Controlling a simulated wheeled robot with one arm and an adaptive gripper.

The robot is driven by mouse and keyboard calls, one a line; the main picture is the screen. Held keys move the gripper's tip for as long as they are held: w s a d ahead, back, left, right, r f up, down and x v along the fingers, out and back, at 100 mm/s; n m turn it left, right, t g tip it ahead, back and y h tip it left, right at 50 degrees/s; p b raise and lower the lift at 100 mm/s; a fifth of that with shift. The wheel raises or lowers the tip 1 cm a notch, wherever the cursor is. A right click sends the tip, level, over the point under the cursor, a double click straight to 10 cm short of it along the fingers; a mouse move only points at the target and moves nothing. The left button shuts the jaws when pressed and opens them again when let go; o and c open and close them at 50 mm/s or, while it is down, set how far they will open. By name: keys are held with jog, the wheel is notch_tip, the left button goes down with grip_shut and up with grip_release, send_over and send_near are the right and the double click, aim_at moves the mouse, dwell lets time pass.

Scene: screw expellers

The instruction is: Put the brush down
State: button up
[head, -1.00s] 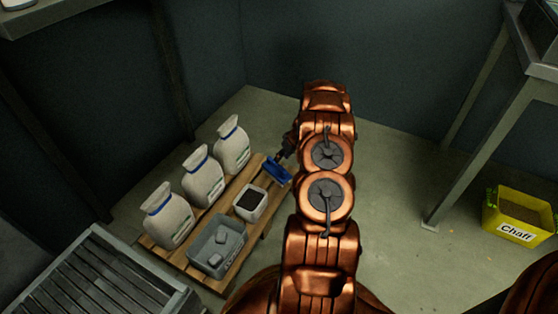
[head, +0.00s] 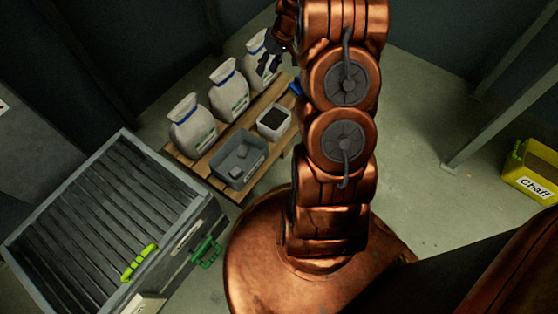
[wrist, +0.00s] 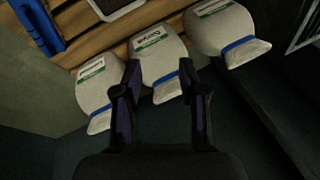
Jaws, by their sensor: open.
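The blue brush (head: 296,88) lies on the far right end of the low wooden slatted stand (head: 193,160), mostly hidden behind my arm in the head view. In the wrist view the brush (wrist: 38,25) shows at the top left corner, partly cut off, on the slats. My gripper (head: 270,58) is near the farthest white sack. In the wrist view my gripper (wrist: 160,76) is open, with its fingers apart and nothing between them. The brush is apart from the fingers.
White sacks (head: 229,92) with blue bands stand along the stand's back. A grey bin (head: 221,160) and a small tub of dark material (head: 274,121) sit in front. A slatted grey machine (head: 95,215) is at left; a yellow Chaff bin (head: 533,170) is at right.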

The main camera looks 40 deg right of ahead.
jog(key=s+a+r+g, duration=0.2)
jog(key=s+a+r, duration=0.45)
jog(key=a, duration=0.25)
jog(key=s+a+r+g, duration=0.1)
jog(key=s+a+r, duration=0.4)
jog(key=s+a, duration=0.4)
jog(key=s+a+r+g+h, duration=0.1)
jog(key=s+a+r, duration=0.1)
jog(key=s, duration=0.8)
jog(key=s+a+r+g+h, duration=0.1)
jog(key=s+a+r+h, duration=0.1)
jog(key=s, duration=0.8)
jog(key=shift+a+n+g+h, duration=0.3)
jog(key=shift+a+g, duration=0.1)
jog(key=shift+a, duration=0.35)
jog(key=shift+r, duration=0.1)
